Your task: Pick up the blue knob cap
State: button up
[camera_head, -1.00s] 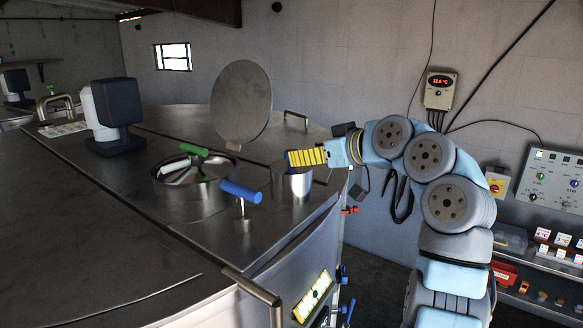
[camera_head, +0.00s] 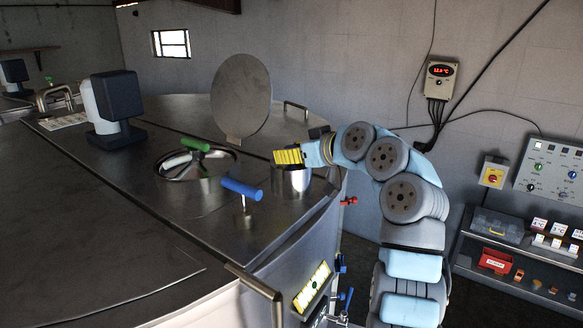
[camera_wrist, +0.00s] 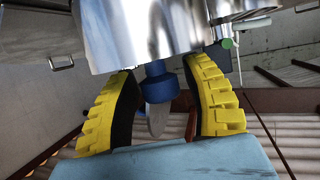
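The blue knob cap (camera_wrist: 161,86) shows in the wrist view on a shiny steel cylinder (camera_wrist: 150,35), which also stands near the tank's right edge in the head view (camera_head: 291,182). In the head view the cap cannot be made out behind the fingers. My gripper (camera_wrist: 161,73) is open, with one yellow ridged finger on each side of the cap and gaps visible between cap and fingers. In the head view my gripper (camera_head: 287,157) is level with the cylinder's top, coming from the right.
A blue T-handle (camera_head: 241,189) stands left of the cylinder. A green handle (camera_head: 195,145) lies over an open round port (camera_head: 181,166). An upright round lid (camera_head: 240,97) rises behind. A dark-headed unit (camera_head: 115,100) stands at left. The tank's left top is clear.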

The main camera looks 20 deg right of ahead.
grip_shut()
jog(key=shift+r, duration=0.15)
